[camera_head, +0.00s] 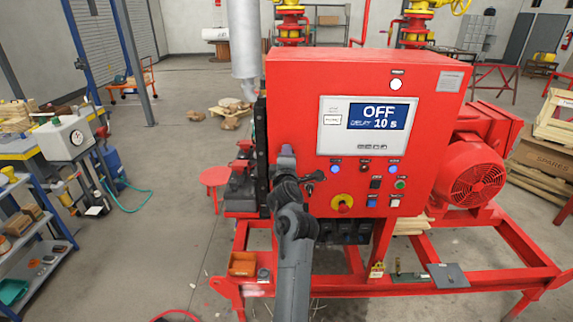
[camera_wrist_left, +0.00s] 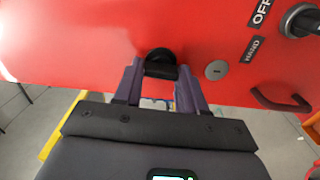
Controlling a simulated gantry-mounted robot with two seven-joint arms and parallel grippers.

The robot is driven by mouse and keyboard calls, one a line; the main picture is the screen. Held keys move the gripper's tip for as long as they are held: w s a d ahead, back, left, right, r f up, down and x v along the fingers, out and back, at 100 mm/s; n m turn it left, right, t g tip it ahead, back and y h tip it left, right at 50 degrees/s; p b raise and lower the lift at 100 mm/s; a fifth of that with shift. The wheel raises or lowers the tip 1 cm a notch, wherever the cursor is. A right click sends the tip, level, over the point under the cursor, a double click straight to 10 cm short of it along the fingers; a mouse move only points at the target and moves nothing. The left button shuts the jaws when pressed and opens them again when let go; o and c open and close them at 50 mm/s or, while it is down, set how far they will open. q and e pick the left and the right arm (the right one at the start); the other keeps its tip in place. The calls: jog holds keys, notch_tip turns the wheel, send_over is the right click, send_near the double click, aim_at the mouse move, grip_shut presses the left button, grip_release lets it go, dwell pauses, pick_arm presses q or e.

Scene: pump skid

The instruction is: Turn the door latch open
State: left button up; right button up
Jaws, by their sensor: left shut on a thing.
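The door latch (camera_wrist_left: 160,60) is a small black, rounded piece on the red cabinet face in the left wrist view. My left gripper (camera_wrist_left: 160,88) is shut on it, with one purple-grey finger at each side. In the head view my left gripper (camera_head: 287,158) is at the left edge of the red control cabinet (camera_head: 300,95), and it hides the latch there. The cabinet door looks closed. My right gripper is in neither view.
A round keyhole plate (camera_wrist_left: 216,70), a black handle (camera_wrist_left: 280,100) and a selector switch (camera_wrist_left: 302,20) are right of the latch. The cabinet's display (camera_head: 378,116) reads OFF. A red motor (camera_head: 470,172) stands right of the cabinet. A shelf (camera_head: 35,235) stands far left, with open floor between.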

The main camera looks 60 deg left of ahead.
pick_arm(q)
jog(key=shift+n, duration=0.3)
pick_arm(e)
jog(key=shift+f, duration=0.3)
pick_arm(q)
jog(key=o, duration=1.1)
jog(key=shift+c, duration=0.2)
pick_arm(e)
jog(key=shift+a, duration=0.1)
